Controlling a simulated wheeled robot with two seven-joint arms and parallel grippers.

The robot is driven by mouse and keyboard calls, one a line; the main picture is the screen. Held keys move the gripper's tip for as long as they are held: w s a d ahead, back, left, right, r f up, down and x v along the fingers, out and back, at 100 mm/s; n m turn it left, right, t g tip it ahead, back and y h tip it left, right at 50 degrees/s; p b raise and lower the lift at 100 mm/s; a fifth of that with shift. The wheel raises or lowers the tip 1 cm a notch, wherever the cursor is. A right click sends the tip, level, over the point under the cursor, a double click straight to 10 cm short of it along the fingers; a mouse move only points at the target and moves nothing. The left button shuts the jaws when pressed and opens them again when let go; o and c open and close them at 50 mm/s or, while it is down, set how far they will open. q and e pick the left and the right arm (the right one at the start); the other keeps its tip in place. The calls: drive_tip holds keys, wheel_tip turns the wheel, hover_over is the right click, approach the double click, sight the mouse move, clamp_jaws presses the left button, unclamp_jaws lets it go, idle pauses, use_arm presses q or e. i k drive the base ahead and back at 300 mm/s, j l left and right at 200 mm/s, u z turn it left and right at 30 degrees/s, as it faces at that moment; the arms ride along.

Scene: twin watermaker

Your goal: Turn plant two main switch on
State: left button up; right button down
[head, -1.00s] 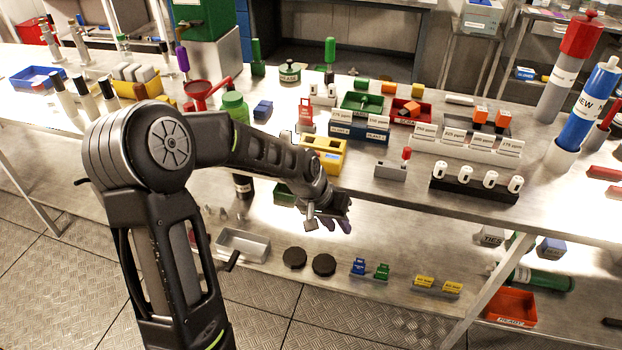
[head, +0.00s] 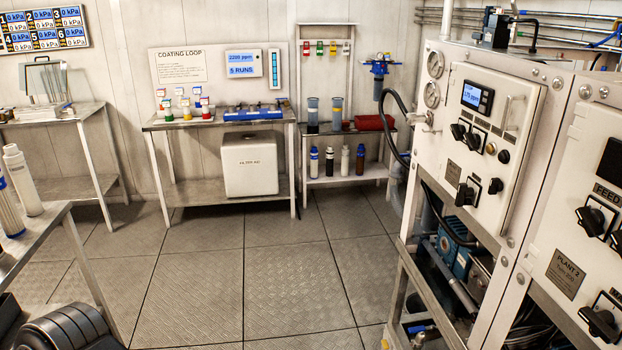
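The plant two panel (head: 545,245) is a white cabinet front at the right edge, cut off by the picture. It bears a grey "PLANT 2" label (head: 566,273). Right of and below that label is a black rotary switch (head: 602,322), under a label that starts with "MA" and is cut off. Higher up is another black rotary switch (head: 594,218) near a "FEED" label. The lettering around the lower switch is too cut off to read its position. Neither of my grippers is in view; only part of my arm shows at the bottom left.
Another white panel (head: 525,130) with a lit display and black knobs stands left of plant two, above a frame with pumps. Free floor (head: 250,275) lies in the middle. A bench (head: 35,240) is at the left; steel tables (head: 215,122) stand along the back wall.

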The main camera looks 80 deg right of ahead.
sight(600, 321)
drive_tip(key=i+z, duration=0.2)
drive_tip(key=z, duration=0.45)
drive_tip(key=i+j+z, duration=0.1)
drive_tip(key=z, duration=0.5)
drive_tip(key=i+j+z, duration=0.2)
drive_tip(key=z, duration=0.45)
drive_tip(key=i+j+z, duration=0.1)
drive_tip(key=j+z, duration=0.15)
drive_tip(key=z, duration=0.35)
drive_tip(key=j+z, duration=0.3)
drive_tip(key=z, duration=0.35)
drive_tip(key=j+z, duration=0.25)
drive_tip(key=z, duration=0.35)
drive_tip(key=k+j+z, duration=0.1)
drive_tip(key=j+z, duration=0.15)
drive_tip(key=z, duration=0.4)
drive_tip(key=k+j+z, duration=0.15)
drive_tip(key=z, duration=0.45)
drive_tip(key=j, duration=0.1)
